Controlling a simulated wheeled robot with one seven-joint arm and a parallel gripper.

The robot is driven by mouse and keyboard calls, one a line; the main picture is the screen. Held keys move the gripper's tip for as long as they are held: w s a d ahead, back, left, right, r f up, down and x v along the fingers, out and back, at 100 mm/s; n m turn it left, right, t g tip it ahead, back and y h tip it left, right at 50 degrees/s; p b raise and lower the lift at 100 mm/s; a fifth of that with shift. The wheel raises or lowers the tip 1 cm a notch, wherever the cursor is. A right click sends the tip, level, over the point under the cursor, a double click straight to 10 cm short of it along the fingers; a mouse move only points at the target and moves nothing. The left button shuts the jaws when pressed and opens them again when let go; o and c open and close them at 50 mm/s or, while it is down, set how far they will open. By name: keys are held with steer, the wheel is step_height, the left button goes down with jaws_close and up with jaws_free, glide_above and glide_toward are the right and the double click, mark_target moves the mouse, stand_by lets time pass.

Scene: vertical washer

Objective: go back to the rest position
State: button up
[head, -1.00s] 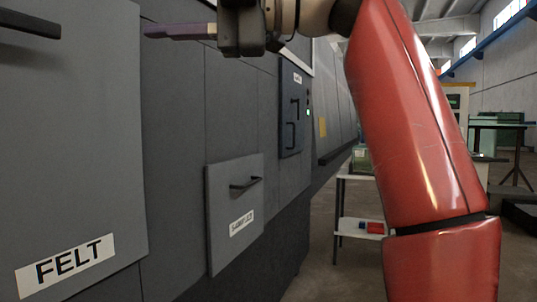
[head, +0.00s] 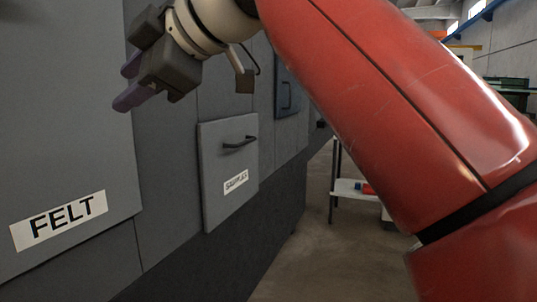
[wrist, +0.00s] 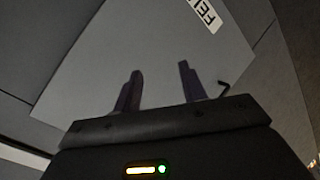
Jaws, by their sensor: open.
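My gripper (head: 128,84) is at the upper left in the head view, in front of the grey machine wall and right beside the large FELT panel (head: 60,130). It points down and left. In the wrist view my gripper (wrist: 158,88) shows two dark purple fingers standing apart with nothing between them. The FELT panel (wrist: 140,50) lies beyond the fingers there, with its label cut by the top edge. My red arm crosses the head view from the top middle to the lower right.
A smaller grey panel labelled SAMPLES (head: 222,200) has a black handle (head: 240,142) that sticks out below and right of my gripper. A white side table (head: 350,188) with a red item stands behind my arm. Open floor (head: 330,260) lies at the bottom middle.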

steer(key=w+d+f+m+t+h, duration=0.1)
steer(key=d+f+m+h, duration=0.3)
steer(key=d+f+m, duration=0.55)
steer(key=w+d+f+m+t+h, duration=0.1)
steer(key=d+f+m+h, duration=0.4)
steer(key=f, duration=0.7)
steer(key=s+d+f+m+h, duration=0.1)
steer(key=s+d+f+m, duration=0.4)
steer(key=d+f, duration=0.4)
steer(key=s+d+f+m+g+h, duration=0.1)
steer(key=s+d+f+m, duration=0.4)
steer(key=f, duration=0.8)
steer(key=s+d, duration=0.1)
steer(key=d, duration=0.2)
steer(key=shift+d+f+g+h, duration=0.3)
steer(key=shift+d+f, duration=0.1)
steer(key=shift+w, duration=0.1)
steer(key=shift+c, duration=0.6)
steer(key=shift+a, duration=0.1)
